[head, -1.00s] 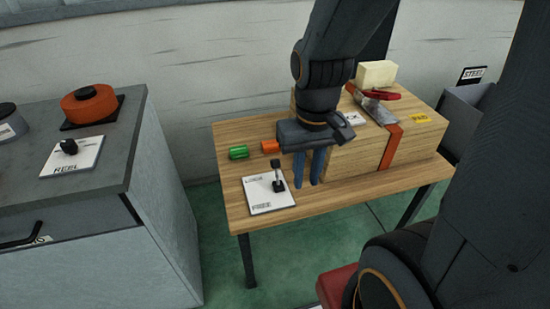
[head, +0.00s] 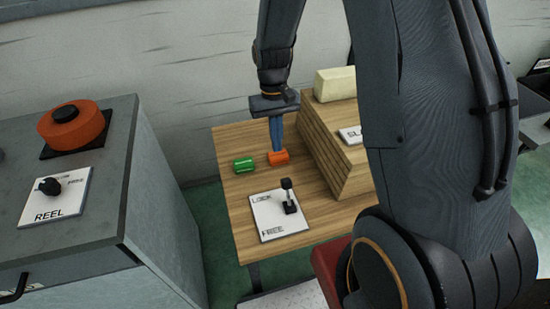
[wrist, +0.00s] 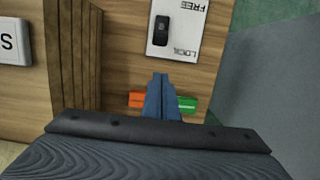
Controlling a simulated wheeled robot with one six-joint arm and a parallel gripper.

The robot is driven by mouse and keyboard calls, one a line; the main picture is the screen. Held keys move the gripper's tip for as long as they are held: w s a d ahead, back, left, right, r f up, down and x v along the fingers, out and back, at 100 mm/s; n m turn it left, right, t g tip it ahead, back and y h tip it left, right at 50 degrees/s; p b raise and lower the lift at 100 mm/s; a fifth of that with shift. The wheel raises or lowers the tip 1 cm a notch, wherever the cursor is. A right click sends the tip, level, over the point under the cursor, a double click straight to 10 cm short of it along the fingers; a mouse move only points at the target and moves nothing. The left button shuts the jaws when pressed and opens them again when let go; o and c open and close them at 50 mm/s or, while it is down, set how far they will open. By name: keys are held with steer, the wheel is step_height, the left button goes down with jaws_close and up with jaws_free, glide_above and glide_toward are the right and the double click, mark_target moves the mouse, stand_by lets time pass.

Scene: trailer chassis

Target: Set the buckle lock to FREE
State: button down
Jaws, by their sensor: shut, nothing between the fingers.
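The buckle lock is a white plate (head: 266,222) marked LOCK at its far end and FREE at its near end, lying on the wooden table. In the wrist view the plate (wrist: 184,45) is upside down at the top, with the lever (wrist: 162,30) seen from above. My gripper (head: 277,149) is shut and empty, fingers pointing down beyond the LOCK end of the plate, apart from the lever. The fingertips also show in the wrist view (wrist: 160,76).
A wooden block stack (head: 325,150) stands to the right. The REEL cabinet (head: 95,215) is at left.

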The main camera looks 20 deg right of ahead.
mark_target(288, 193)
steer(key=shift+w+f, duration=0.35)
steer(key=shift+w, duration=0.35)
steer(key=shift+f, duration=0.15)
steer(key=f, duration=0.3)
steer(key=s+f+p, duration=0.1)
steer(key=f, duration=0.2)
steer(key=s+f, duration=0.1)
steer(key=f, duration=0.2)
steer(key=shift+p, duration=0.4)
steer(key=shift+s+f+p, duration=0.1)
steer(key=shift+s+p, duration=0.15)
steer(key=shift+p, duration=0.05)
steer(key=s+r, duration=0.1)
steer(key=s+p, duration=0.1)
steer(key=s, duration=0.1)
steer(key=shift+r, duration=0.35)
